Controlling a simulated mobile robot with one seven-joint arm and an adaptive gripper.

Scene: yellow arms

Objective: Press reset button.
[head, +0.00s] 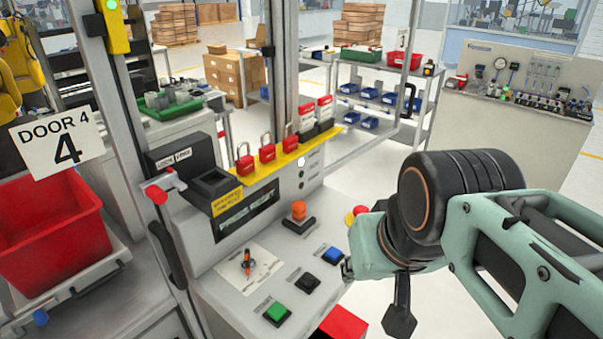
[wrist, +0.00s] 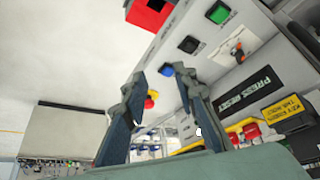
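The control panel (head: 225,290) carries a green button (head: 276,313), a black button (head: 307,283) and a blue button (head: 333,255) in a slanting row. Their small labels are too small to read. A dark display (wrist: 248,92) in the wrist view appears to read "PRESS RESET". In the wrist view the blue button (wrist: 167,70) shows between my gripper's fingertips (wrist: 160,77), with the black button (wrist: 189,45) and green button (wrist: 218,13) beyond. My gripper is open and empty, apart from the panel. In the head view my wrist is right of the blue button and mostly hides the fingers.
A rotary switch (head: 248,264) and an orange button (head: 298,212) are also on the panel. A red-and-yellow emergency stop (head: 356,213) is close to my wrist. Red padlocks (head: 267,152) line a yellow rail (head: 285,160). A red box (head: 341,326) is below the front edge.

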